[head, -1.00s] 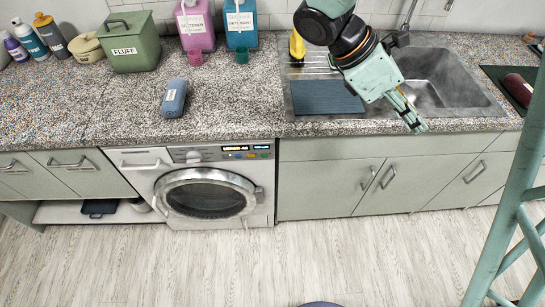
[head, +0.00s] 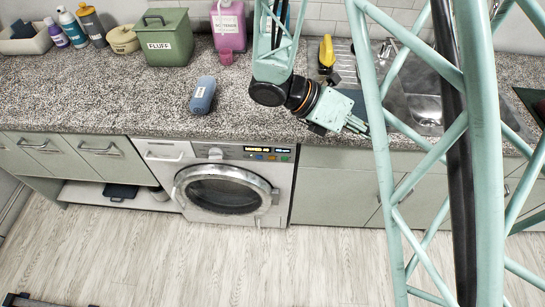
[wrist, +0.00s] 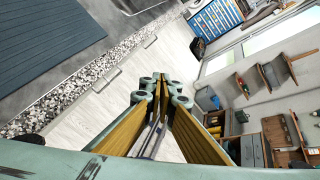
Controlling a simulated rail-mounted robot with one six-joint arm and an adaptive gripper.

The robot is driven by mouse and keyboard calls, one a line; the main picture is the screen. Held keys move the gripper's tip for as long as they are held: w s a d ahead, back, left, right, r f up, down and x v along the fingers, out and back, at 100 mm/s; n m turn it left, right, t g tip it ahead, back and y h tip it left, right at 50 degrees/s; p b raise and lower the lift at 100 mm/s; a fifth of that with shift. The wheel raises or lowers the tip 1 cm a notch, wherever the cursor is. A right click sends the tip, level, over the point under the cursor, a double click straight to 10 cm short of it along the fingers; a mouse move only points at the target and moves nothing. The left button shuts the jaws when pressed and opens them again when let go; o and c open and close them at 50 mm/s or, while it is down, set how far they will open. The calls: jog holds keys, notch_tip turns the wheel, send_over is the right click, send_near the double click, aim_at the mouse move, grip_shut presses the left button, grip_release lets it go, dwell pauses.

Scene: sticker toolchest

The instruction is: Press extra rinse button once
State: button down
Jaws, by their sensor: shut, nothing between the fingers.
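The white washing machine (head: 228,187) stands under the counter in the head view, its round door shut. Its control panel along the top has a knob (head: 215,153), a small lit display and a row of coloured buttons (head: 271,157); their labels are too small to read, so I cannot tell which is extra rinse. My gripper (head: 364,129) is shut and empty. It is right of the panel, near the counter's front edge, with its fingers pointing right, away from the buttons. The wrist view shows its closed fingers (wrist: 161,84) but not the washing machine.
On the granite counter (head: 130,95) stand a green FLUFF bin (head: 167,40), a blue-grey object (head: 203,95), a pink container (head: 228,28) and a yellow bottle (head: 326,52). The sink (head: 425,110) is at right. The floor before the machine is clear.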

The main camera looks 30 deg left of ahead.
aim_at(272, 157)
jog(key=s+a+f+n+t+y+p, duration=0.1)
jog(key=s+a+f+n+t, duration=0.2)
jog(key=a+f+n, duration=0.35)
jog(key=s+a+f+n+t+p, duration=0.1)
jog(key=s+a+f+n+t, duration=0.1)
jog(key=a+f+n, duration=0.5)
jog(key=s+a+f+n+t+y+p, duration=0.2)
jog(key=s+a+f+n+t+y, duration=0.2)
jog(key=s+a+f+n, duration=0.5)
jog(key=shift+s+a+n+t+y, duration=0.3)
jog(key=shift+s+a+n+y, duration=0.2)
jog(key=shift+s+a+n, duration=0.85)
jog(key=shift+s+d, duration=0.25)
jog(key=w+a, duration=0.3)
jog(key=w, duration=0.4)
jog(key=shift+w+a, duration=0.2)
jog(key=shift+a, duration=0.1)
